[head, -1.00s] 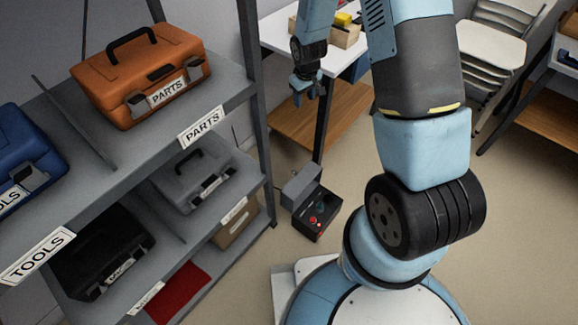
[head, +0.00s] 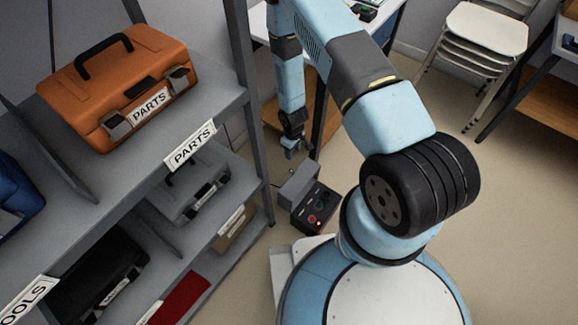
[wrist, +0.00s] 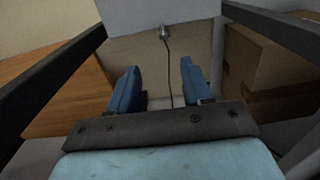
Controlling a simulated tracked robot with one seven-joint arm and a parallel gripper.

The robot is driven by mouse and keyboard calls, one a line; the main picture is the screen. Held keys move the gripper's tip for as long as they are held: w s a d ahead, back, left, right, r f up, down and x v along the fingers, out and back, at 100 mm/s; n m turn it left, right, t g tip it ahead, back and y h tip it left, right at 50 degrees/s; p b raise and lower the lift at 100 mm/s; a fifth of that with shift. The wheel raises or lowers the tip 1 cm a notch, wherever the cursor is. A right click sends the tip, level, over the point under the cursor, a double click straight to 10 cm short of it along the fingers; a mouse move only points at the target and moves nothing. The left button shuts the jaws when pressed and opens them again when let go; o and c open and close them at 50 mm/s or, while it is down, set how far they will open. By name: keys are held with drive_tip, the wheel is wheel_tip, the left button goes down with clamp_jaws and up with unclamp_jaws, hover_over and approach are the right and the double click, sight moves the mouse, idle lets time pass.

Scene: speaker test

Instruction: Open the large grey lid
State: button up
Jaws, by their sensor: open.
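A dark box with red and green controls (head: 318,212) stands on the floor beside the shelf unit; a grey lid-like panel (head: 298,182) is at its back, and I cannot tell how it is hinged. A grey case (head: 200,195) sits on the middle shelf, its top partly hidden by the upper shelf; I cannot tell which grey lid is meant. My gripper (head: 290,153) hangs pointing down, just above and behind the floor box in the picture. In the wrist view my gripper (wrist: 157,78) is open, with nothing between its fingers.
An orange PARTS case (head: 122,85) is on the upper shelf; a black case (head: 100,275) is lower. A white table (head: 258,22) with a wooden lower shelf is behind my gripper. The wrist view shows a cardboard box (wrist: 265,70) and a hanging cable (wrist: 168,70). Open floor lies at right.

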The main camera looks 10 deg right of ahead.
sight(291, 170)
drive_tip(key=f, duration=1.4)
drive_tip(key=shift+s+a+f, duration=0.1)
drive_tip(key=shift+a, duration=0.3)
clamp_jaws()
drive_tip(key=shift+d, duration=0.1)
